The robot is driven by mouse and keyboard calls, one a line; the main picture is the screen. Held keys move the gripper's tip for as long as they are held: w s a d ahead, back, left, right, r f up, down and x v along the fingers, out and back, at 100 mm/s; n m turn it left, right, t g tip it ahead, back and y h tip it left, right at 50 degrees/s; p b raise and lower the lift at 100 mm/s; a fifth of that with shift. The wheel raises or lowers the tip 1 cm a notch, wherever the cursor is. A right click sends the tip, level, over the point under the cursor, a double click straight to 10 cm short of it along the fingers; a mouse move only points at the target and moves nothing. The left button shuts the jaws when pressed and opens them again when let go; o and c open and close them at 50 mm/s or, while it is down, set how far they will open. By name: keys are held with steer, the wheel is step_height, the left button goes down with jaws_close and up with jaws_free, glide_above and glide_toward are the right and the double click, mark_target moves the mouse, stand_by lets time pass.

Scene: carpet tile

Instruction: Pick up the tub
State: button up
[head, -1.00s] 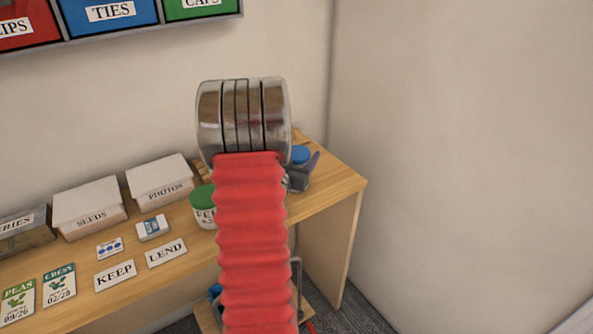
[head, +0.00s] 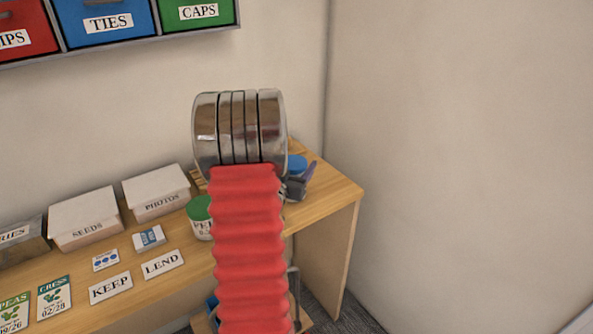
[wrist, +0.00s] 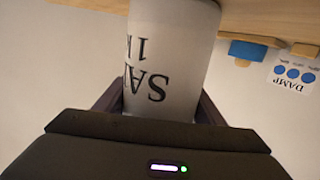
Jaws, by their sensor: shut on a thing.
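The white tub (wrist: 172,45) fills the upper middle of the wrist view, its black lettering upside down and partly cut off. My gripper (wrist: 158,108) is shut on it, with a dark finger at each side. In the head view a blue lid (head: 297,163) shows just right of my arm, near the right end of the wooden worktop (head: 335,190). The dark fingers of my gripper (head: 297,187) show beside and below that lid. My arm hides most of the tub there, and I cannot tell whether its base touches the wood.
A green-lidded tub (head: 200,218) stands close left of my arm. The SEEDS box (head: 84,220), PHOTOS box (head: 156,192), KEEP card (head: 110,288) and LEND card (head: 163,264) lie further left. Labelled bins (head: 108,22) hang above. A bare wall (head: 450,150) is at right.

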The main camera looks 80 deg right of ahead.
steer(key=shift+r, duration=5.05)
steer(key=shift+s, duration=0.1)
